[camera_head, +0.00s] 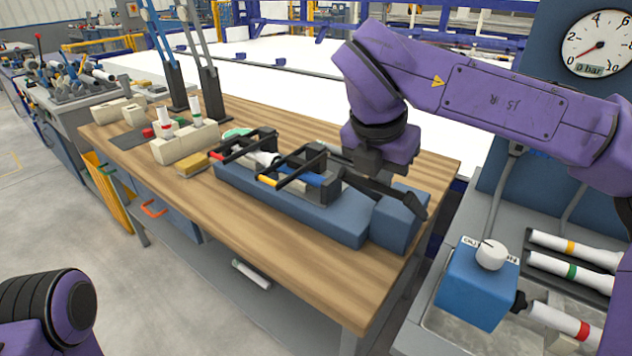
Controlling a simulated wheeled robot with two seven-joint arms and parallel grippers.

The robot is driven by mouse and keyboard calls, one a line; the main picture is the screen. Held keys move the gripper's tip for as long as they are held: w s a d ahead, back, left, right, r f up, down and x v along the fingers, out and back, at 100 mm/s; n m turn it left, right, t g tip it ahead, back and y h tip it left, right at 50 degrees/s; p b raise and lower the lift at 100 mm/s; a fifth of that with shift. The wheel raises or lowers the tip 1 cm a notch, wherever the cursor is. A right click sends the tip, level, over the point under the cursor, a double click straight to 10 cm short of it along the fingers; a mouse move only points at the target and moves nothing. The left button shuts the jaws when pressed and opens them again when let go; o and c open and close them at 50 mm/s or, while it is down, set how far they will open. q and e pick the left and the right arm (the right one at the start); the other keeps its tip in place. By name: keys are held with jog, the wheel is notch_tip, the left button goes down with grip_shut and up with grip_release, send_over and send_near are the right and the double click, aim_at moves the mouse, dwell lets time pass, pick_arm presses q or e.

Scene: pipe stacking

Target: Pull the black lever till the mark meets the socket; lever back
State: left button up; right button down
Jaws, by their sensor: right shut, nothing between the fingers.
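A blue rig (290,205) with black clamp frames (305,162) stands on the wooden bench. A white pipe with a red end (262,158) and a blue pipe piece (305,178) lie in it, with a yellow band (267,181) near the front. My right gripper (392,187) is over the rig's right end, pointing down, shut and empty. A black bar (408,200) slants down right beside it; I cannot tell whether it is the lever, or whether the gripper touches it. The mark and socket are too small to make out. My left gripper is out of view; only my left arm shows.
The wooden bench (330,275) is clear in front of the rig. Cream blocks (185,143) with upright white pipes stand at its left. On the right are a blue box with a white knob (478,285), banded white pipes (565,268) and a gauge (597,43).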

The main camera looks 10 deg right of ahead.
jog(key=shift+s+a+f, duration=0.1)
jog(key=shift+f, duration=0.05)
dwell(0.4)
jog(key=p+v, duration=0.2)
jog(key=v, duration=0.1)
jog(key=p+v, duration=0.2)
jog(key=v, duration=0.1)
jog(key=w+d+p+v, duration=0.1)
jog(key=v, duration=0.2)
jog(key=shift+p, duration=0.4)
jog(key=shift+s, duration=0.1)
